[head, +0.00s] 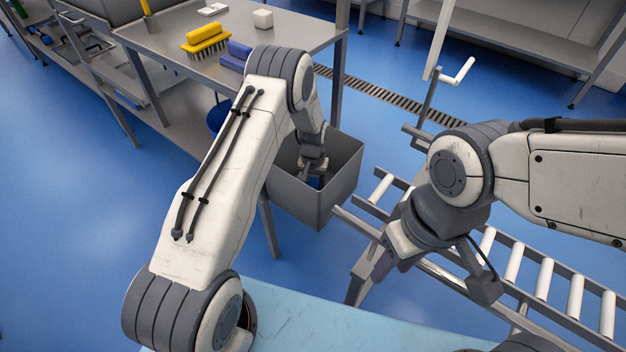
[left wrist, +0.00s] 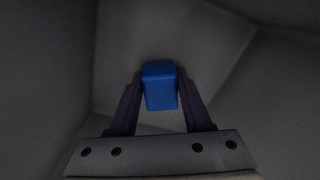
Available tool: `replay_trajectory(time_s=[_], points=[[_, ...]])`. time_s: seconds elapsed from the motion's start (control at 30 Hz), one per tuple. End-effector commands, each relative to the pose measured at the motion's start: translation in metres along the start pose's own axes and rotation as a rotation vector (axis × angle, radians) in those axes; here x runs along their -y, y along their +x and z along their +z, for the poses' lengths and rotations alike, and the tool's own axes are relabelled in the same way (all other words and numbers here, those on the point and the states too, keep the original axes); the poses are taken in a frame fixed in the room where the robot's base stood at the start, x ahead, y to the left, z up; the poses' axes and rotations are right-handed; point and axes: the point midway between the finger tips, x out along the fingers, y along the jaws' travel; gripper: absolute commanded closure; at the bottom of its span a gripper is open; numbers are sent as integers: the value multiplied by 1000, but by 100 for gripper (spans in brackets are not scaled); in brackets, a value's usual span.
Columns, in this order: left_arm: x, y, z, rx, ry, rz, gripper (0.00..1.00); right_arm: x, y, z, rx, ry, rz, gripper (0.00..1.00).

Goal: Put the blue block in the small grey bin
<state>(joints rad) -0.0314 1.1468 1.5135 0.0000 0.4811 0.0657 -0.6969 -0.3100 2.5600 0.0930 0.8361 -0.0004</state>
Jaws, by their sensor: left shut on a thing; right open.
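The blue block (left wrist: 160,88) is between the two fingers of my left gripper (left wrist: 160,95), which is shut on it. In the left wrist view the grey walls and floor of the small grey bin (left wrist: 120,50) surround the block. In the head view my left gripper (head: 314,178) reaches down inside the bin (head: 305,205), and only a little of the blue block shows there. Whether the block touches the bin floor I cannot tell. My right gripper (head: 432,275) is open, over the roller conveyor to the right of the bin, apart from it.
A roller conveyor (head: 545,280) runs along the right. A light blue surface (head: 310,320) lies in front.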

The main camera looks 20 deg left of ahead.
Motion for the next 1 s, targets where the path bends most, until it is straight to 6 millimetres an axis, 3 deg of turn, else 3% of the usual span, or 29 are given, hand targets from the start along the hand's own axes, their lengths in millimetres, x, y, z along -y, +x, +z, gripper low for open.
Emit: replay_trajectory(time_s=[0.7,0.73,0.8,0.83,1.0], points=[[0,8,0,0,0,0,100,0,5,0,0,0,0,55],[0,8,0,0,0,0,47,0,5,0,0,0,0,55],[0,8,0,0,0,0,20,0,5,0,0,0,0,55],[0,8,0,0,0,0,16,0,5,0,0,0,0,55],[0,8,0,0,0,0,16,0,5,0,0,0,0,55]])
